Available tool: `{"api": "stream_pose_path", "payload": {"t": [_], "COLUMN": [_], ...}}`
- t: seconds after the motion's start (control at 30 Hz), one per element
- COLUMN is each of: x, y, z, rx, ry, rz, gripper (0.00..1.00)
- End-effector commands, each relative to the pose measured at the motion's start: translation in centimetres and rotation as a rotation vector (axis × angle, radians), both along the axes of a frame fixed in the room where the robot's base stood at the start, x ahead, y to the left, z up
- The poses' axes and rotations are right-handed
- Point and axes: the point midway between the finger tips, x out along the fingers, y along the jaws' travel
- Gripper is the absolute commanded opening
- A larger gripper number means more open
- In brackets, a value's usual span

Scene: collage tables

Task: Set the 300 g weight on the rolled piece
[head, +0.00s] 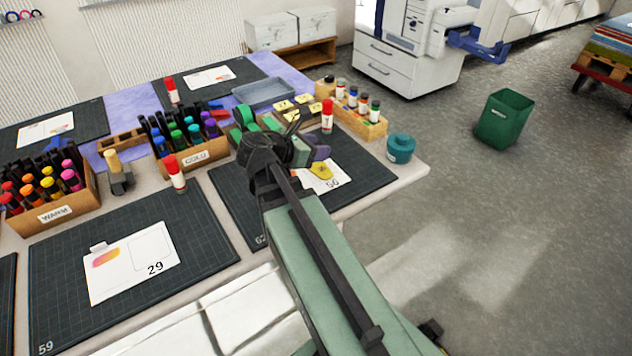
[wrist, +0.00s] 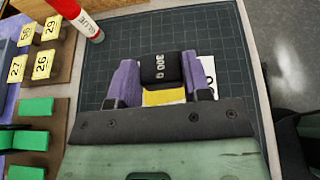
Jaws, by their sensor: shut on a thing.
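The black weight marked 300 G (wrist: 161,68) is between the purple fingers of my gripper (wrist: 163,78) in the wrist view, and the fingers are shut on it. A yellow piece (wrist: 163,97) shows just below the weight in that view. In the head view the yellow piece (head: 321,171) lies on a white card numbered 50 (head: 331,182), on a dark cutting mat. My gripper (head: 312,152) is over that card's far part, and my arm hides the weight there. I cannot tell whether the weight touches the yellow piece.
A red-capped glue stick (head: 327,116) stands at the mat's far edge. Marker boxes (head: 52,208) stand left. The mat right of the card is clear.

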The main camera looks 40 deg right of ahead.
Motion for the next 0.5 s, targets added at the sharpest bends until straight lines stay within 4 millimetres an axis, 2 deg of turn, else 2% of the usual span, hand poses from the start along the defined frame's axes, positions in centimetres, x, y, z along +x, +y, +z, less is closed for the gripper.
{"api": "stream_pose_path", "payload": {"t": [0.17, 0.33, 0.4, 0.5], "x": [0.0, 0.0, 0.0, 0.0], "y": [0.0, 0.0, 0.0, 0.0], "z": [-0.8, -4.6, -4.9, -4.3], "rx": [-0.001, -0.001, -0.001, -0.001], "ry": [0.0, 0.0, 0.0, 0.0], "rz": [0.0, 0.0, 0.0, 0.0], "gripper": [0.11, 0.11, 0.11, 0.11]}}
